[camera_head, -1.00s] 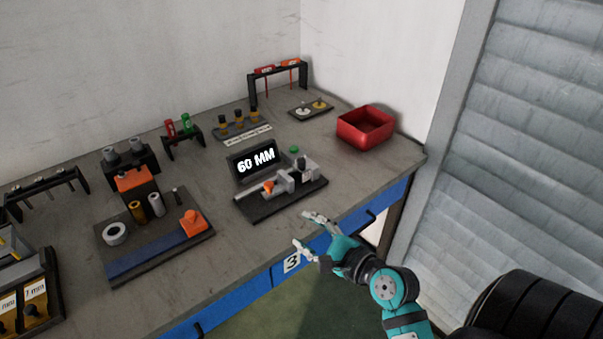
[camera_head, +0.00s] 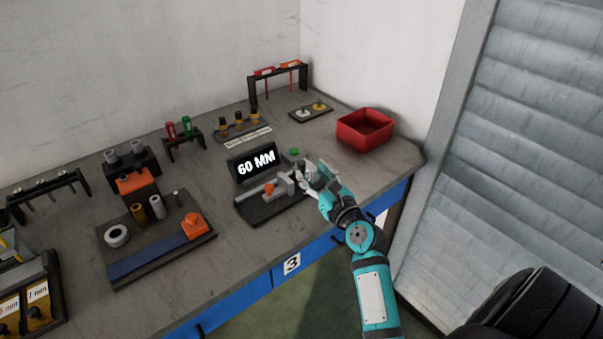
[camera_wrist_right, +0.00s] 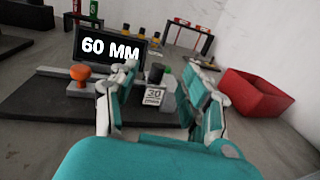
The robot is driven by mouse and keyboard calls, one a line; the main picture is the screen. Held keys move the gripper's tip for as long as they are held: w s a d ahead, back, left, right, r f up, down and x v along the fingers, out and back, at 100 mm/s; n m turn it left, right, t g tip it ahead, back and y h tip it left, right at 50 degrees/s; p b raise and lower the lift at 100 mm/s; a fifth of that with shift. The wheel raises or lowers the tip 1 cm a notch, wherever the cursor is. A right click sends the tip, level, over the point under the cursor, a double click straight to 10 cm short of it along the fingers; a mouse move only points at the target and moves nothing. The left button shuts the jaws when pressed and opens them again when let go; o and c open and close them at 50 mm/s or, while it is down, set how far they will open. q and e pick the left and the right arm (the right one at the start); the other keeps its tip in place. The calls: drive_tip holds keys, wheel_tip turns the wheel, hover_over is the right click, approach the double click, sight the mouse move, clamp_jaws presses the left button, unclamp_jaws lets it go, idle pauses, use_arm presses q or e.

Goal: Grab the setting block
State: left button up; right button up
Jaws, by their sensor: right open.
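The setting block (camera_wrist_right: 154,94) is a small light block with a dark round knob on top and a "30" label on its front. It sits on the dark base (camera_head: 250,214) of the measuring fixture, at the right end. My right gripper (camera_head: 314,178) is open at that end, and partly hides the block in the head view. In the right wrist view the two fingers of the right gripper (camera_wrist_right: 157,98) stand to the left and right of the block, with it between them. I cannot tell if they touch it. My left gripper is not in view.
The fixture has an orange knob (camera_wrist_right: 80,72) on its slide and a "60 MM" display (camera_head: 255,163) behind. A red bin (camera_head: 365,130) stands to the right. A tooling board (camera_head: 150,262) with an orange block lies left. Bare bench lies between the boards.

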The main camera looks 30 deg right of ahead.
sight(303, 164)
drive_tip(key=w, duration=0.3)
drive_tip(key=w+f, duration=0.1)
drive_tip(key=w, duration=0.1)
drive_tip(key=shift+w+d, duration=0.35)
drive_tip(key=shift+d, duration=0.05)
drive_tip(key=shift+r, duration=0.1)
clamp_jaws()
